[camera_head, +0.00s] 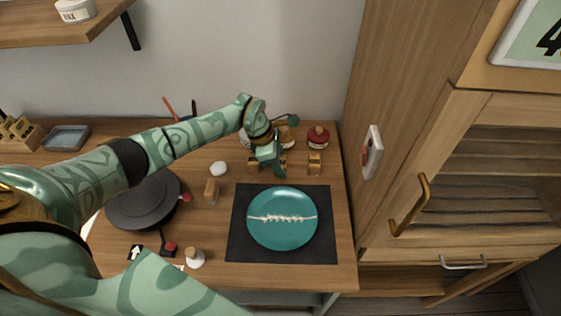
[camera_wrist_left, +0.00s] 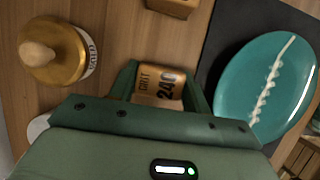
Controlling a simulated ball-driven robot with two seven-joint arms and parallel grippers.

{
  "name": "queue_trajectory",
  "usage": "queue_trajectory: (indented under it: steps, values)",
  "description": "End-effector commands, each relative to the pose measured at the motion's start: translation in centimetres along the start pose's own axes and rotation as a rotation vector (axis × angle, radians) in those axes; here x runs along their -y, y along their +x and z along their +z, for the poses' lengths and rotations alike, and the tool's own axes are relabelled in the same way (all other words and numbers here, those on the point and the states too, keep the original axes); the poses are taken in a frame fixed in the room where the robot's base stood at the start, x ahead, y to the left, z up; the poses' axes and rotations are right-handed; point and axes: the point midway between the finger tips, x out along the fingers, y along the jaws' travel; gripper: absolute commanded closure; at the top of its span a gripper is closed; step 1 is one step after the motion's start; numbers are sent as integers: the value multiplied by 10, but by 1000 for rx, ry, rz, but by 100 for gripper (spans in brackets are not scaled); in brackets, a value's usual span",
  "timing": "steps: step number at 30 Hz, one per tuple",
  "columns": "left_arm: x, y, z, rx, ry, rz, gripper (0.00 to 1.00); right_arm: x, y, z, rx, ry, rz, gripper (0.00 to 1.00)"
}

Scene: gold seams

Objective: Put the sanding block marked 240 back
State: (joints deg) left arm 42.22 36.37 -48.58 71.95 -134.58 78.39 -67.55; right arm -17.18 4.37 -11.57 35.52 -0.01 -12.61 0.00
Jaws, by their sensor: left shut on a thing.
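The sanding block marked 240 (camera_wrist_left: 158,84) is a tan block with "GRIT 240" on its face. In the left wrist view it sits between the fingers of my left gripper (camera_wrist_left: 158,98), which is shut on it. In the head view my left gripper (camera_head: 270,172) is low at the back of the worktop, just behind the teal plate (camera_head: 268,232). Tan pieces show on both sides of it there, and I cannot tell which is the held block. Another tan block (camera_head: 314,164) stands to its right. I cannot tell whether the held block touches the worktop. My right gripper is not in view.
The plate, with a pale seam, lies on a dark mat (camera_head: 237,248). A gold-topped jar (camera_wrist_left: 52,52) stands close to the gripper; a red-lidded jar (camera_head: 318,137) is at the back right. A single block (camera_head: 211,191) and a dark round turntable (camera_head: 142,205) are left.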

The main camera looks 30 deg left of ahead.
Motion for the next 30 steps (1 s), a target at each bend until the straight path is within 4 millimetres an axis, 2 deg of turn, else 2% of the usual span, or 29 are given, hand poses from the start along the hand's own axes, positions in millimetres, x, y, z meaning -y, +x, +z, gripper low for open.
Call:
queue_trajectory:
  steps: [9,10,12,20,23,26,30]
  values:
    - [0,4,-1,0,1,0,71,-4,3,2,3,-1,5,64]
    - [0,3,-1,0,1,0,44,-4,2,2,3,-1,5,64]
    - [0,2,-1,0,1,0,31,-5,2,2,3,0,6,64]
    - [0,1,0,0,1,0,31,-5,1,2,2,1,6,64]
    - [-1,-7,1,0,1,3,31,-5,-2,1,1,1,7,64]
    - [-1,-24,1,0,3,5,31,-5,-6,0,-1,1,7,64]
    - [-1,-58,1,-1,4,6,31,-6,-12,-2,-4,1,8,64]
